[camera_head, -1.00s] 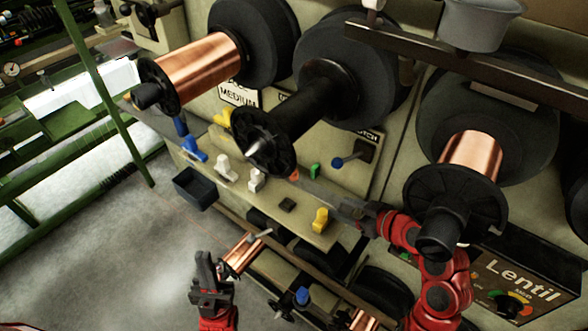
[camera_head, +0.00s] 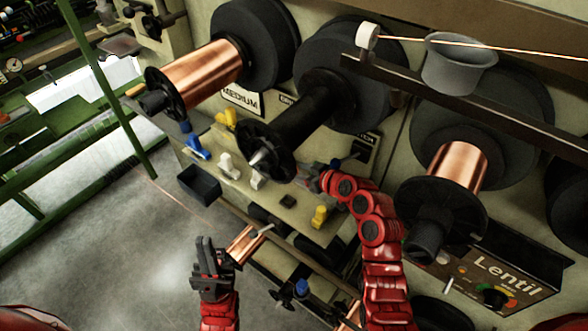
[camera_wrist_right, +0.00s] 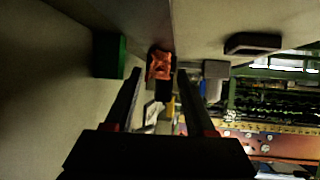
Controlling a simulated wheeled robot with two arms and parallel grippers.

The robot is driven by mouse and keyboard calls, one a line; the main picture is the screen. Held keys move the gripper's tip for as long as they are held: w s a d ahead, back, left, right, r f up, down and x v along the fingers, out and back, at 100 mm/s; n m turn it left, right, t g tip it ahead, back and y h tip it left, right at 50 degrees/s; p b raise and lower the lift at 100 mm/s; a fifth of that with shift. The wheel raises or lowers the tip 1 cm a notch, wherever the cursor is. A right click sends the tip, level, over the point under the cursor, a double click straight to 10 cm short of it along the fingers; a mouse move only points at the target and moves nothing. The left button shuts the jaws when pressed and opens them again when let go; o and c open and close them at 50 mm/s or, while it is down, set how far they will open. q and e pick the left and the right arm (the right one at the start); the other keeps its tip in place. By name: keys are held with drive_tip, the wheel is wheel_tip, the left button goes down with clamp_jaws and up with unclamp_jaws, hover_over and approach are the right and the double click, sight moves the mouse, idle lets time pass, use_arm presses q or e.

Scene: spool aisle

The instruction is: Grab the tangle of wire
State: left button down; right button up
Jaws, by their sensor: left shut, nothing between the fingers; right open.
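The tangle of wire (camera_wrist_right: 160,64) is a small copper-orange clump in the right wrist view, against the pale panel. It lies ahead of and between the fingertips of my right gripper (camera_wrist_right: 159,74), which is open. I cannot tell whether the fingers are around it or just short of it. My left gripper (camera_head: 207,243) is shut and empty, in front of a small copper spool (camera_head: 243,243) low on the machine.
A green block (camera_wrist_right: 108,56) stands left of the fingers in the right wrist view. A yellow clip (camera_head: 319,216) and white clips (camera_head: 229,166) stand on the ledge. A dark bin (camera_head: 199,184) hangs at its left. Large copper spools (camera_head: 204,77) jut out above.

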drive_tip(key=shift+w+a+f, duration=0.35)
drive_tip(key=shift+w, duration=0.05)
drive_tip(key=shift+c, duration=0.2)
clamp_jaws()
